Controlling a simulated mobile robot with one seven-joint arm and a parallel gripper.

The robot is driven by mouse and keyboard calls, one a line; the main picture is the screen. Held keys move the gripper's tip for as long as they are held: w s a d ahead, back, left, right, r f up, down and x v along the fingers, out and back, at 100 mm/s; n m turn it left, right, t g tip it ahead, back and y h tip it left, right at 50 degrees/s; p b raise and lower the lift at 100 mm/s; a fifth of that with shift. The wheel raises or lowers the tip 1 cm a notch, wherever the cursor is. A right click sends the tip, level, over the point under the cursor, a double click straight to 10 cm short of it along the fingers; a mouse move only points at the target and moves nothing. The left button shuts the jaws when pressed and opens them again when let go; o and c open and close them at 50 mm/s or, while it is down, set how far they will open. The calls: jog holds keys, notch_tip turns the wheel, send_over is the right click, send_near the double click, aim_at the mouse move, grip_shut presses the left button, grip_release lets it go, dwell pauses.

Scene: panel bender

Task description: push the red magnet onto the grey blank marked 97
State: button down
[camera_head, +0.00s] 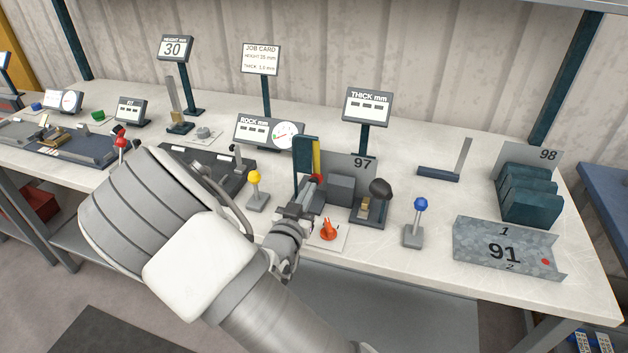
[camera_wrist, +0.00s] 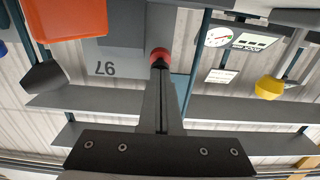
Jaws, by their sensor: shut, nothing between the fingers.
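The grey blank marked 97 (camera_head: 363,162) stands upright behind a dark grey block, which hides part of it. Its marking shows upside down in the wrist view (camera_wrist: 106,68). The red magnet (camera_head: 317,179) is a small round piece at the left of the block. It also shows in the wrist view (camera_wrist: 160,54), right at the tips of my gripper (camera_wrist: 159,66). My gripper is shut and empty, its fingertips against or very close to the magnet. I cannot tell whether the magnet touches the blank.
A dark post with a yellow strip (camera_head: 316,155) stands just behind the magnet. A yellow-knobbed lever (camera_head: 255,178) is left, an orange piece (camera_head: 328,231) in front, and a black-knobbed device (camera_head: 380,190) right. A bent part marked 91 (camera_head: 505,245) lies farther right.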

jog(key=shift+b+x, duration=0.4)
jog(key=shift+x, duration=1.3)
dwell(0.4)
jog(key=shift+v, duration=5.55)
jog(key=shift+w, duration=0.1)
